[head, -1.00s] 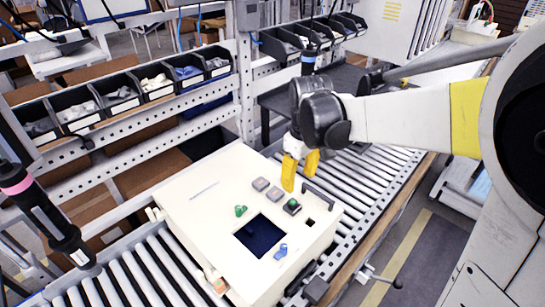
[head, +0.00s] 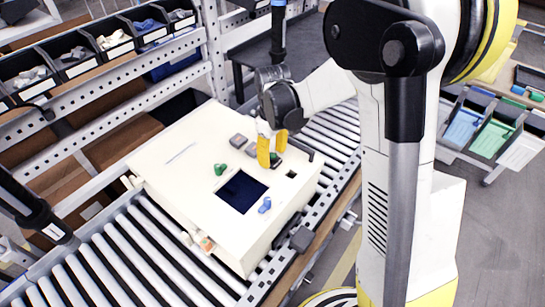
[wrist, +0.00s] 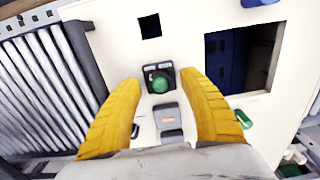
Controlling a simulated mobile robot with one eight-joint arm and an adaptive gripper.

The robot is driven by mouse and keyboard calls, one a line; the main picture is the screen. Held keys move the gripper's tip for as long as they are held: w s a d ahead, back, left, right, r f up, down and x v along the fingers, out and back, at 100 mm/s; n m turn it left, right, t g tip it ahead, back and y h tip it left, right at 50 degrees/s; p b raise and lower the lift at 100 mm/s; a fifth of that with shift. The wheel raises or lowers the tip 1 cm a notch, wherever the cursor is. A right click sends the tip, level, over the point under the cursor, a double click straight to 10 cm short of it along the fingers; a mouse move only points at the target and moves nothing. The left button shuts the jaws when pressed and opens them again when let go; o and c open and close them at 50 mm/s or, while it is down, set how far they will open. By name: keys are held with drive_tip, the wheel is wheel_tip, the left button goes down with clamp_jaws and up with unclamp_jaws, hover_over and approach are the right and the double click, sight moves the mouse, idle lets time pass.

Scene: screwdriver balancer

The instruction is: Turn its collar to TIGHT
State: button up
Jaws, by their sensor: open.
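My gripper (head: 272,152) is open, with two yellow fingers pointing down over the white box (head: 165,165). In the wrist view, the gap between its fingertips (wrist: 160,82) is empty, with a round green button (wrist: 160,85) on a black square base beyond it. A dark hanging screwdriver (head: 278,30) with a blue band is at the top, behind my gripper. Another dark screwdriver (head: 35,215) hangs at the left edge, partly cut off. No collar marking or TIGHT lettering is legible on either.
A perforated rack with bins (head: 75,65) runs behind. My arm covers much of the right side.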

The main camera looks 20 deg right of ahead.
drive_tip(key=shift+f, duration=0.1)
clamp_jaws()
drive_tip(key=shift+m, duration=0.3)
drive_tip(key=m, duration=0.4)
drive_tip(key=shift+b, duration=0.4)
drive_tip(key=m, duration=0.4)
drive_tip(key=shift+m, duration=0.4)
drive_tip(key=m, duration=0.4)
drive_tip(key=shift+m+b, duration=0.3)
drive_tip(key=shift+b, duration=0.1)
drive_tip(key=shift+m, duration=1.9)
